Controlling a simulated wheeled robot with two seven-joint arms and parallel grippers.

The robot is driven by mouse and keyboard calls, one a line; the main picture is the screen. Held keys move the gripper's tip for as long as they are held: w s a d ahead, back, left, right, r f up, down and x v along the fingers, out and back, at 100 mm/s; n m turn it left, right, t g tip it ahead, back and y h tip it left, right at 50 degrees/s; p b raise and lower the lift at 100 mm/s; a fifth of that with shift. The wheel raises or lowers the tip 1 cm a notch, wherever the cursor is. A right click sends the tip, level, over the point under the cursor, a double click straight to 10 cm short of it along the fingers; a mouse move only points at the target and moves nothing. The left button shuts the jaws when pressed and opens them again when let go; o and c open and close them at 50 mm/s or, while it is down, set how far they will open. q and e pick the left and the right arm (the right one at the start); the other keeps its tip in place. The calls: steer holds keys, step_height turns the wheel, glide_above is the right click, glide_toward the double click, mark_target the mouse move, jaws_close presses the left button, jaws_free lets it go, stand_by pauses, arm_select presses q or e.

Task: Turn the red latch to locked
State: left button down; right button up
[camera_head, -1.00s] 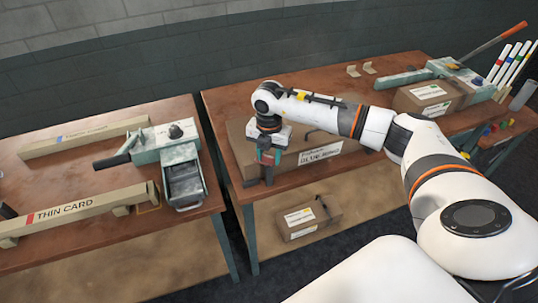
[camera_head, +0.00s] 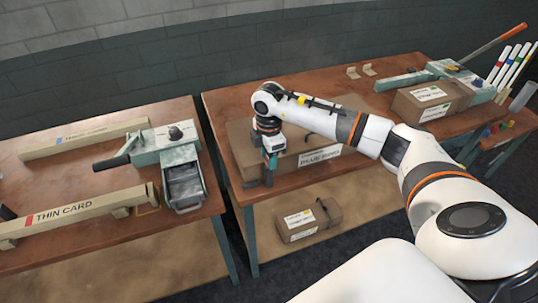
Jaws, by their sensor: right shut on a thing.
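My right gripper (camera_head: 268,172) points down at the front left corner of a long cardboard box (camera_head: 240,150) on the right table. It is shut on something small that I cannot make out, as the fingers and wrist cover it. I cannot pick out a red latch anywhere in the view. A teal-grey device (camera_head: 160,145) with a black lever (camera_head: 118,160) and an open metal tray (camera_head: 185,186) stands on the left table. My left gripper is not in view.
Two long beams, a rear one (camera_head: 75,138) and a front one marked THIN CARD (camera_head: 90,208), lie on the left table. A gap separates the tables. A smaller box (camera_head: 305,220) sits on the lower shelf. Another box (camera_head: 430,100) stands at the right.

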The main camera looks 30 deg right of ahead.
steer(key=shift+w+r+m, duration=0.1)
steer(key=shift+m, duration=0.3)
steer(key=o, duration=1)
steer(key=shift+r, duration=0.45)
step_height(320, 180, up, 11)
steer(key=b, duration=0.3)
